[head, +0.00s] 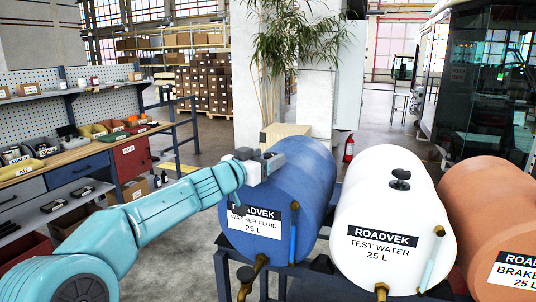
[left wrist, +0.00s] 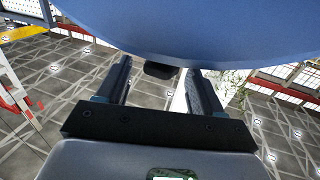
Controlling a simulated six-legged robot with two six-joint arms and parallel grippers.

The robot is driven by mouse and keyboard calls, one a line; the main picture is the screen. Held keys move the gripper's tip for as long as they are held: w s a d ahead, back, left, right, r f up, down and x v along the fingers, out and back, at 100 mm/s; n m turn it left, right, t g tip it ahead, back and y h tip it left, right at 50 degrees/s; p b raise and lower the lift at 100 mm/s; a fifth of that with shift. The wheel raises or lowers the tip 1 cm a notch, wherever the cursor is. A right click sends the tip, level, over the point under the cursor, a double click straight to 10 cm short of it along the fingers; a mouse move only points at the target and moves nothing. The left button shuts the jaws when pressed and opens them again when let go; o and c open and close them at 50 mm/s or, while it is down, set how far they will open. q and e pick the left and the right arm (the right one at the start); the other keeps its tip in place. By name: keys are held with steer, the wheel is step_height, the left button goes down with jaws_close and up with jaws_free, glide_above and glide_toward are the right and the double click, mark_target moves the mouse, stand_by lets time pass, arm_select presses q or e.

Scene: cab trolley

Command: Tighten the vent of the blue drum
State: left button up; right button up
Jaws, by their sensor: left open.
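The blue drum (head: 311,180), labelled washer fluid, lies on its side on a dark rack in the head view. It also fills the top of the left wrist view (left wrist: 190,25). My left gripper (head: 272,163) is at the drum's upper left side in the head view. In the left wrist view its two fingers are apart. A dark knob (left wrist: 159,71), which looks like the drum's vent, shows at the drum's edge between the fingers, with visible gaps on both sides. In the head view the vent is hidden behind the gripper. My right gripper is not in view.
A white drum (head: 391,199) with a black vent knob (head: 400,178) on top stands to the right, then an orange drum (head: 490,210). The drums have brass taps in front. A workbench with bins (head: 80,150) is at the left, with a plant behind the drums.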

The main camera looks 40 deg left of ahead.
arm_select(q)
steer(key=shift+w+r, duration=0.1)
steer(key=shift+w, duration=0.35)
steer(key=shift+w, duration=0.2)
